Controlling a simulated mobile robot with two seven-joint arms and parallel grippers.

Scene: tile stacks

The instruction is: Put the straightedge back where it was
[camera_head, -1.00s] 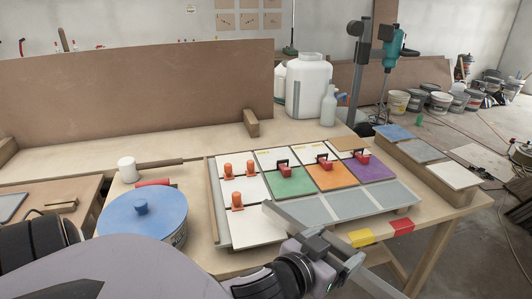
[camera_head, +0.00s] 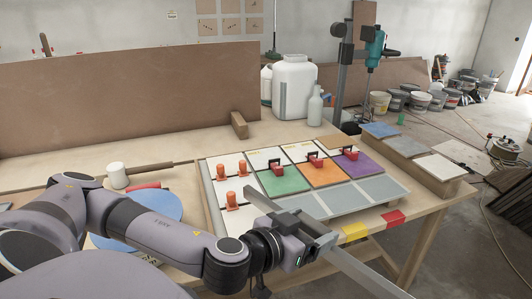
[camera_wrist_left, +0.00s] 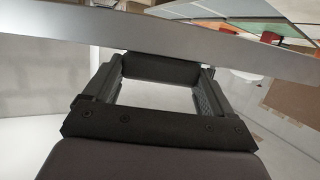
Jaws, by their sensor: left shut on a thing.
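The straightedge (camera_head: 355,268) is a long grey metal bar. It slants from above the tile board's front edge toward the lower right of the head view. My left gripper (camera_head: 316,238) is shut on it near its middle. In the left wrist view the straightedge (camera_wrist_left: 130,35) crosses in front of the gripper (camera_wrist_left: 165,62). The bar is near the front edge of the board; I cannot tell whether it touches anything. My right gripper is not in view.
The tile board (camera_head: 207,200) holds white, green (camera_head: 285,181), orange (camera_head: 328,173) and purple tiles, with orange and red clips on them. A blue-lidded bucket (camera_head: 160,203) stands left, partly behind my arm. Yellow and red marks (camera_head: 355,231) lie on the table's front edge. Tile stacks (camera_head: 440,168) stand at right.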

